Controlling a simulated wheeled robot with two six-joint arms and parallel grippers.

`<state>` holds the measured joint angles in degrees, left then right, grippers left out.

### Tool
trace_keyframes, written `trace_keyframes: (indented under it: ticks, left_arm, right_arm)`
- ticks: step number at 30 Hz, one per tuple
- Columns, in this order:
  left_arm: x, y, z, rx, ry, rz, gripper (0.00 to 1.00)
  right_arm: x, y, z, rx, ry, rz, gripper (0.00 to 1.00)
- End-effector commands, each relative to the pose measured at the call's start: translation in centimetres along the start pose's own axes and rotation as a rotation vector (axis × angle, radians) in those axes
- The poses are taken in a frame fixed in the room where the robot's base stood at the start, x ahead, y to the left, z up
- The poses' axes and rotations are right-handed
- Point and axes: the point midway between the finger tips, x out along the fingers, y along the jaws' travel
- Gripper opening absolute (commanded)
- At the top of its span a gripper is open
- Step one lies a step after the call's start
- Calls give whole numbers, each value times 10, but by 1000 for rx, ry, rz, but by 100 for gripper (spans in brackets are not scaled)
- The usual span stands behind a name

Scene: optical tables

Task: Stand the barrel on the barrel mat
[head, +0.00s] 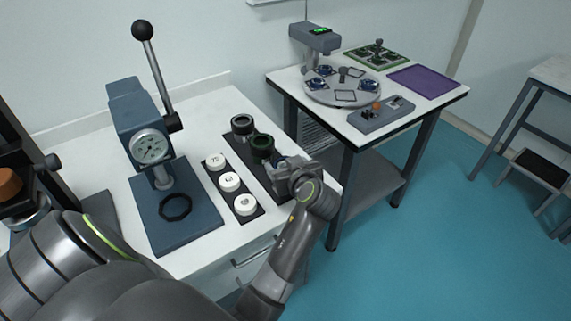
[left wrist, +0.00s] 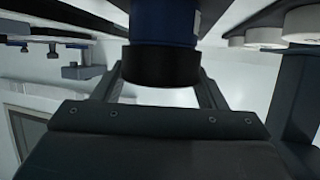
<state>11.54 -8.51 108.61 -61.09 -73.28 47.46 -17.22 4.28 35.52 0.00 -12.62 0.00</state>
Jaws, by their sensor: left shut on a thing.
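The barrel (head: 262,146) is a short upright cylinder with a black rim and a greenish glassy top. It also shows in the left wrist view as a blue body (left wrist: 165,22) with a black band. My left gripper (head: 275,163) is shut on it from the near right side, with one finger on each side of the band. The barrel is over a long dark strip (head: 277,186) on the white table; I cannot tell whether it touches. A purple mat (head: 428,82) lies bare on the far table. Which of these is the barrel mat I cannot tell. My right gripper is not in view.
A second, grey-black cylinder (head: 242,125) stands just behind the barrel. White discs (head: 229,182) sit on a dark strip to the left. A lever press (head: 150,150) with a dial stands further left. The far table holds a round plate (head: 342,88) and a grey fixture (head: 381,115).

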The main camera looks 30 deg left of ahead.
Motion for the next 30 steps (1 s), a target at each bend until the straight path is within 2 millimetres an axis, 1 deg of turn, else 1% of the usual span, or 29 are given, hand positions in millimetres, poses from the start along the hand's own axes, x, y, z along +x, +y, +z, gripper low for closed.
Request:
trace_keyframes:
  ticks: [6, 9, 10, 15, 23, 30]
  left_arm:
    - [0, 0, -1, -2, 2, 1, 26]
    - [1, 0, 2, -1, 2, 1, 26]
    - [1, 0, 3, 0, 0, 1, 67]
    - [1, 0, 2, 0, 0, 1, 87]
    - [1, 0, 2, 0, 0, 1, 87]
    - [-2, 1, -4, 1, 0, 4, 87]
  right_arm:
    - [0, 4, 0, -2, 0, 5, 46]
    - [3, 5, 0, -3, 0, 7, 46]
    - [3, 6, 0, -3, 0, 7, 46]
    - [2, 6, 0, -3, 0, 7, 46]
    - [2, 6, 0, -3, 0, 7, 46]
    - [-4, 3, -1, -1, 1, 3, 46]
